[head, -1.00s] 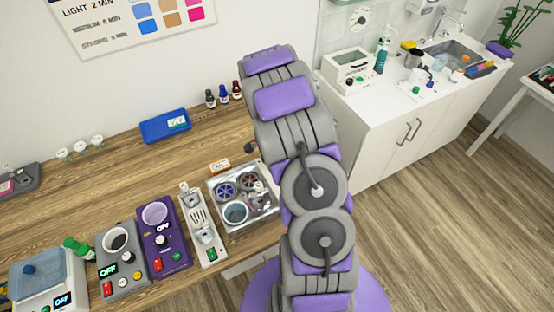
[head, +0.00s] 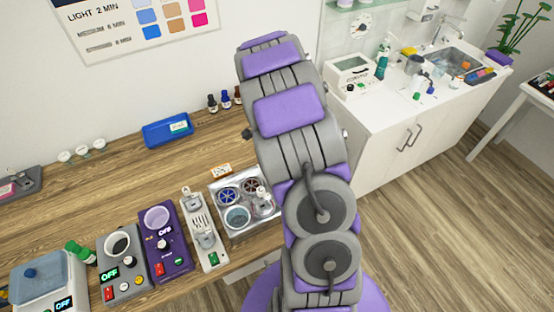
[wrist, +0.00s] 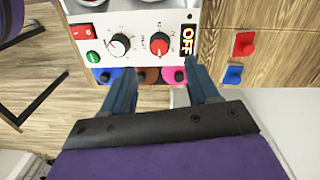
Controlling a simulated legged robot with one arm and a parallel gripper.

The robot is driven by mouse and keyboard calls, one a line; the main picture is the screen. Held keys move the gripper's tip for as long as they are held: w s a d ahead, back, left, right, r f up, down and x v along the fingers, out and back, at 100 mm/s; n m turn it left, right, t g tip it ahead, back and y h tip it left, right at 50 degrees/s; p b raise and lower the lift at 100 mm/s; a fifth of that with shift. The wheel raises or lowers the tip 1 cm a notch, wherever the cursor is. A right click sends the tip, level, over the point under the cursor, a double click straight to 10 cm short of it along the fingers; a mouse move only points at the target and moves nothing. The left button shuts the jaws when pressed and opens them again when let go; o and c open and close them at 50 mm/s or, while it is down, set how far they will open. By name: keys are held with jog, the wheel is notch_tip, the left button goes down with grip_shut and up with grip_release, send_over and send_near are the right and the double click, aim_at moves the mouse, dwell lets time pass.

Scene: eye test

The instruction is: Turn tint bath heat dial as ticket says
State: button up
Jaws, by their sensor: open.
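In the wrist view, a white control panel (wrist: 205,12) carries a white dial (wrist: 118,44), a red dial (wrist: 159,43) and a display (wrist: 188,40) reading OFF. A red switch (wrist: 83,32) and a green button (wrist: 93,57) are at its left. I cannot read the small dial labels, so I cannot tell which is the heat dial. My gripper (wrist: 160,72) is open and empty, its fingers pointing at the panel below the dials, apart from both. No ticket is clearly readable.
Blue, brown and pink tabs (wrist: 173,75) line the panel's lower edge. Red (wrist: 243,44) and blue (wrist: 233,75) tabs are on wood at right. In the head view, a metal tray with pots (head: 268,222) and several devices line the bench.

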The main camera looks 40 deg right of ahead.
notch_tip(320, 180, up, 9)
jog(key=shift+w, duration=0.2)
jog(key=shift+a, duration=0.1)
dwell(0.5)
